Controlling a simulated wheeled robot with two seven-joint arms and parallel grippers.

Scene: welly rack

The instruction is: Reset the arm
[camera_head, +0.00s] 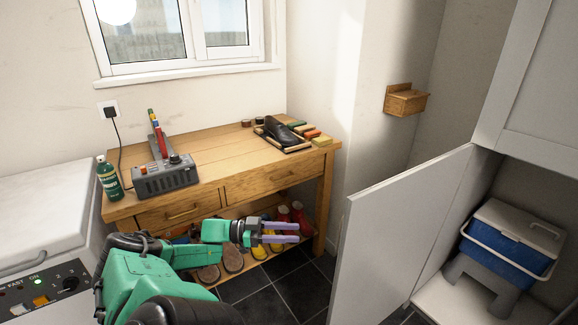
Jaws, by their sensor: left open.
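My left arm (140,280) comes in from the lower left, green and black. Its left gripper (296,232) points right, in front of the wooden bench's lower shelf. Its two purple-grey fingers are apart with nothing between them. My right gripper does not show.
A wooden bench (225,168) under the window holds a grey device (165,178), a green bottle (109,180) and a black tray with a dark object (282,136). Shoes (232,260) sit below. An open cabinet door (400,235) stands right, beside a blue cool box (508,248). Dark floor tiles are clear between.

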